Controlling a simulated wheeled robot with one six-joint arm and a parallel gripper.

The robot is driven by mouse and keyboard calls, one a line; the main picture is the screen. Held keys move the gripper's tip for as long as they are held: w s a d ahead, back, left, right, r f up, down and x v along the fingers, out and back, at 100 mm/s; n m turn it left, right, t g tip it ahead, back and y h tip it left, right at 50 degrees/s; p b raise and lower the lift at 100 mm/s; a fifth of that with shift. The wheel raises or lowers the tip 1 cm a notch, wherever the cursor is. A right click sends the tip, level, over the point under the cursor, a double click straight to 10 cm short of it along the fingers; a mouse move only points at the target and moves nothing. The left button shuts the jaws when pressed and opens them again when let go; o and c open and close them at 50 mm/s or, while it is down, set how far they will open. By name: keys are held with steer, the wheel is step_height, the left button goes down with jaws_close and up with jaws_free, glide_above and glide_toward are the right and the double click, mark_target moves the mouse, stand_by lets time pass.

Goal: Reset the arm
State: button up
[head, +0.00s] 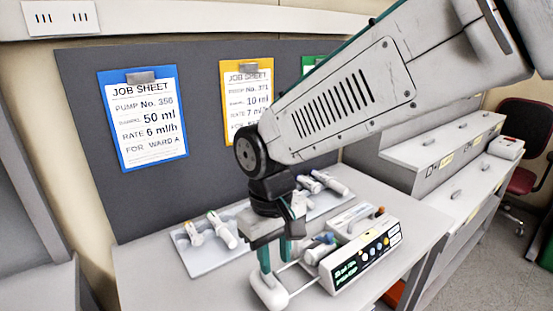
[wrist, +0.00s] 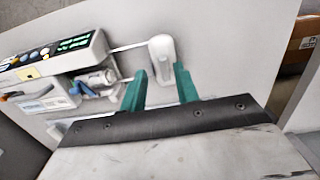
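My gripper (head: 276,264) hangs from my arm above the front of the bench, fingers down. Its two green fingers are apart and show empty in the wrist view (wrist: 161,80). Just beyond the fingertips is the white end block (head: 268,291) of the infusion pump's pusher, which also shows in the wrist view (wrist: 162,52). I cannot tell whether a finger touches it. The pump (head: 345,272) sits to the right, its dark panel lit with green text. A syringe with a blue part (wrist: 86,84) lies on the pump. My arm hides part of the bench and board.
A grey tray (head: 205,266) with several syringes lies behind the gripper. Job sheets on blue (head: 150,120) and yellow (head: 240,100) clipboards hang on the dark board, with a green one (head: 312,62) partly hidden. Grey cabinets (head: 440,150) and a red chair (head: 522,150) stand right.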

steer(key=s+d+r+m, duration=0.2)
steer(key=s+d, duration=0.2)
steer(key=d, duration=0.4)
steer(key=s+d+r+m+t, duration=0.1)
steer(key=s+d+r+m, duration=0.1)
steer(key=s+d, duration=0.3)
steer(key=s+d+r+m+t, duration=0.1)
steer(key=s+d+r+m, duration=0.1)
steer(key=d, duration=1)
steer(key=shift+s+d+r+m+y, duration=0.3)
steer(key=shift+s+d+r+m, duration=0.15)
steer(key=shift+s, duration=0.7)
steer(key=shift+o, duration=0.8)
steer(key=shift+a, duration=0.15)
